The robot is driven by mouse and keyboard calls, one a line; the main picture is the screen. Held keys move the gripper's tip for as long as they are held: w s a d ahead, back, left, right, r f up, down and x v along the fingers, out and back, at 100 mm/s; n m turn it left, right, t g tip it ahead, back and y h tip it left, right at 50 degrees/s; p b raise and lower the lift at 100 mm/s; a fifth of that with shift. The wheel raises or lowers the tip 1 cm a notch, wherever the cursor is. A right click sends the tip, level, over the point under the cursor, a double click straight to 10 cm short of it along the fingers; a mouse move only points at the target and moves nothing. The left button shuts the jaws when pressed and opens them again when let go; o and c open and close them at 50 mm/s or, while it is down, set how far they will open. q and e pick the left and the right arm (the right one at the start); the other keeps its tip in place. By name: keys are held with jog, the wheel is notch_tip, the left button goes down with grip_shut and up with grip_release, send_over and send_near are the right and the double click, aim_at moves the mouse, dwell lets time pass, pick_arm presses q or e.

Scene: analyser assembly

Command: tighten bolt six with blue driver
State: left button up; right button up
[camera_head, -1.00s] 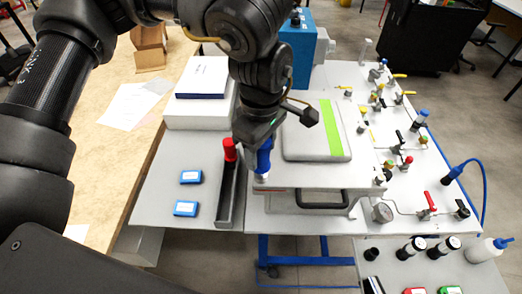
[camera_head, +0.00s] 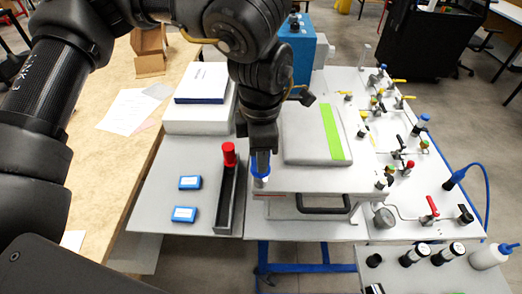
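My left gripper (camera_head: 262,150) points down at the left front corner of the grey analyser housing (camera_head: 335,180). It is shut on the blue driver (camera_head: 261,170), whose blue handle shows around the finger. The driver stands about upright, its metal lower end (camera_head: 260,183) at the housing's corner. Bolt six cannot be made out under it, and I cannot tell whether the tip touches. A red driver (camera_head: 229,157) stands in the dark narrow tray (camera_head: 229,205) just left of the gripper. My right gripper is not in view.
Two blue boxes (camera_head: 184,214) lie on the grey table left of the tray. A white box with a book (camera_head: 200,85) stands behind. A panel of valves and gauges (camera_head: 410,160) is at the right. Bottles (camera_head: 490,256) stand at the front right.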

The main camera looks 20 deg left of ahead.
pick_arm(q)
grip_shut()
jog(key=m+p, duration=0.1)
jog(key=m, duration=0.1)
jog(key=shift+r+m, duration=0.1)
jog(key=shift+m, duration=0.2)
jog(key=m+p, duration=0.1)
jog(key=m, duration=0.9)
jog(key=shift+p, duration=0.4)
jog(key=m, duration=0.5)
jog(key=shift+s, duration=0.1)
jog(key=o, duration=0.8)
grip_release()
jog(key=shift+f, duration=0.2)
